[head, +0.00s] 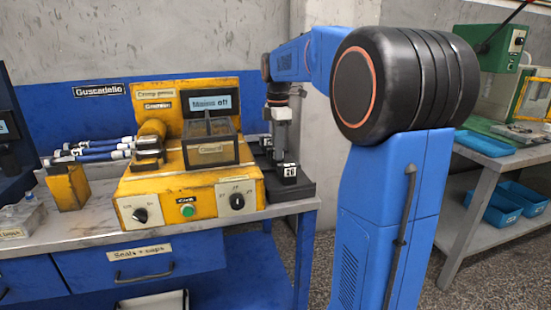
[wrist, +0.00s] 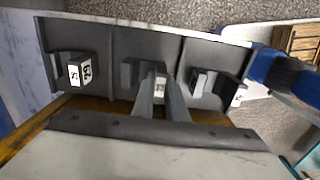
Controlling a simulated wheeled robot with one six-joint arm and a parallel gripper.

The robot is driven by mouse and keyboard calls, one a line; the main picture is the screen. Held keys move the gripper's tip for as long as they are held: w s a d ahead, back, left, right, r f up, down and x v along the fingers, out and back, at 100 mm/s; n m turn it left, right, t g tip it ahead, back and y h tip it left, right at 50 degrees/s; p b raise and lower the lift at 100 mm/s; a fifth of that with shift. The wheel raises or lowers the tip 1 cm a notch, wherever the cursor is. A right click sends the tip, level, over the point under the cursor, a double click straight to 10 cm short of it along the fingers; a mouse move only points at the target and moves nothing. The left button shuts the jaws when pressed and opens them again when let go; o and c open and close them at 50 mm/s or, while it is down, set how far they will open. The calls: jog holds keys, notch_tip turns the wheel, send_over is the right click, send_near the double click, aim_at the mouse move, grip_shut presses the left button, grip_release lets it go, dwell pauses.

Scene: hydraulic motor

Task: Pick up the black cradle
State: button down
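A black stand (head: 300,190) sits on the bench right of the yellow machine, with a black block-like cradle (head: 290,180) bearing a white number tag. In the wrist view the dark stand (wrist: 105,60) has three bays, each with a dark cradle with a white tag: left (wrist: 62,62), middle (wrist: 128,75) and right (wrist: 205,83). I cannot tell which is meant. My gripper (head: 281,140) points down over the stand; its grey fingers (wrist: 160,98) overlap the middle cradle in the wrist view, hiding part of it. Contact and finger gap are unclear.
The yellow machine (head: 190,185) stands close on the left, with a dark open box (head: 210,152) on top. Blue-and-white tools (head: 95,150) lie farther left. A grey wall is behind. Another bench (head: 480,170) with blue trays (head: 485,144) stands at the right.

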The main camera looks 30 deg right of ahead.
notch_tip(320, 180, up, 10)
jog(key=shift+f, duration=0.1)
dwell(0.7)
jog(key=shift+a, duration=0.1)
